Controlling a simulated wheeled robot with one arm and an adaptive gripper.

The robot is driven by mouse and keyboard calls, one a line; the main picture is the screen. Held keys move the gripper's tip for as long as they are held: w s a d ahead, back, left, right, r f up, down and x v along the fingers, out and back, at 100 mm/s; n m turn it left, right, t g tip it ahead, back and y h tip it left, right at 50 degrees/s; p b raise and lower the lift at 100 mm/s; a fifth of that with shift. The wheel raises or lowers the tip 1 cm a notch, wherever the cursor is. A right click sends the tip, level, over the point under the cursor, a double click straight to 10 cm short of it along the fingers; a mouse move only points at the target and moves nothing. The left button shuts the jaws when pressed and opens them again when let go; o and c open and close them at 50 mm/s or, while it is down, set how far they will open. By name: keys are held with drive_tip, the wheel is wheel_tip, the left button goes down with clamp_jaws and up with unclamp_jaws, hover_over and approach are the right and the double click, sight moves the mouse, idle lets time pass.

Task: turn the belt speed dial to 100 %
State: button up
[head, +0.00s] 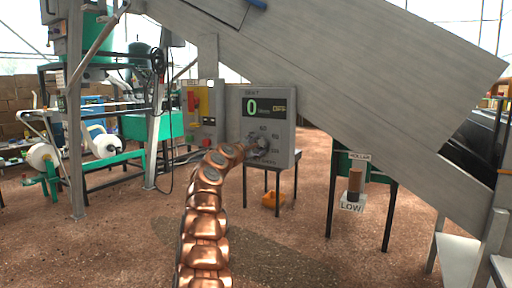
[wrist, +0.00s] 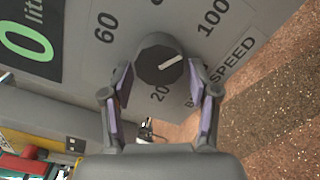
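The belt speed dial (wrist: 159,60) is a dark grey knob with a white pointer line, on a grey control panel. In the wrist view the pointer slants right and slightly up, towards the side with the 100 mark (wrist: 213,17) and the SPEED lettering. The 60 mark (wrist: 106,27) is at upper left and a 20 mark is below the dial. My gripper (wrist: 162,78) is open, one finger either side of the dial's near part; whether either touches it I cannot tell.
The control box (head: 283,95) stands on legs, its display (head: 264,107) reading 0 and OFF. Another panel with a red part (head: 207,142) is to its left. A sloping metal chute (head: 350,75) runs overhead to the right.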

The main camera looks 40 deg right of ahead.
drive_tip(key=shift+o, duration=0.2)
drive_tip(key=shift+a, duration=0.1)
drive_tip(key=v, duration=1.1)
drive_tip(key=shift+a, duration=0.4)
idle(0.5)
drive_tip(key=shift+s, duration=0.15)
idle(0.5)
